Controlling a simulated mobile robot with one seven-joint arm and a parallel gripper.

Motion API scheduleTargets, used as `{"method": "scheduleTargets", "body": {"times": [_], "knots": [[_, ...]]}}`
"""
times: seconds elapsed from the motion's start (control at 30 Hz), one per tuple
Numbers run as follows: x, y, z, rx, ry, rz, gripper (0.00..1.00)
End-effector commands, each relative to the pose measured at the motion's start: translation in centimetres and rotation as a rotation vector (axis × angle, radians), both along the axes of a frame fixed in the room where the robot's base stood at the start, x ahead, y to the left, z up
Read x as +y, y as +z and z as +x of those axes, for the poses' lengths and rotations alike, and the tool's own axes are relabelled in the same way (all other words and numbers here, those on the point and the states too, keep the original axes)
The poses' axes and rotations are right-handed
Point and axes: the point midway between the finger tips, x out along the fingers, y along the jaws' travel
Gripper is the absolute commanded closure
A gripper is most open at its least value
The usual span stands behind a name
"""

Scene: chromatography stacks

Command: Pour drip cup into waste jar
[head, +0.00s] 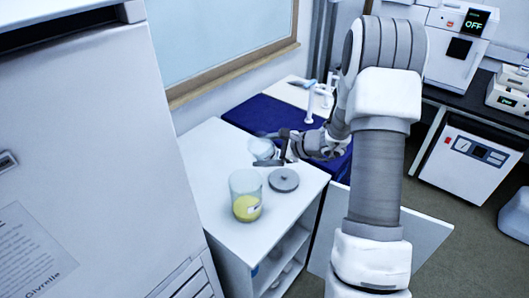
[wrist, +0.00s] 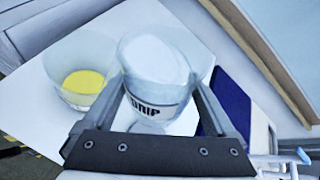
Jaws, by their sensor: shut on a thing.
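The drip cup (wrist: 160,65) is a clear cup with a "DRIP" label, and whitish content or bottom shows inside it. My gripper (wrist: 160,100) is shut on it, one finger on each side. In the head view my gripper (head: 280,145) holds the drip cup (head: 261,149) over the white cabinet top, behind the waste jar. The waste jar (head: 246,185) is a clear jar with yellow liquid in its lower part. It stands open on the cabinet, and in the wrist view the jar (wrist: 82,95) is left of the cup. The cup appears apart from the jar.
A round grey lid (head: 284,180) lies on the white cabinet top (head: 215,150), right of the jar. A blue mat (head: 290,120) with white stands is behind. A large white appliance (head: 90,150) borders the left, and a framed window or board (head: 225,40) is behind.

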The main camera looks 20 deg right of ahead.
Motion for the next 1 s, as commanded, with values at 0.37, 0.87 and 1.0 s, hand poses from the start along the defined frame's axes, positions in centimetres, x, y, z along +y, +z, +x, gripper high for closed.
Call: {"method": "scheduleTargets", "body": {"times": [0.37,0.87,1.0], "knots": [[0.01,-0.07,0.06,-0.014,0.001,-0.017,0.87],[0.01,-0.15,0.01,-0.053,0.000,-0.075,0.87],[-0.01,-0.07,0.01,-0.056,0.000,-0.082,0.87]]}}
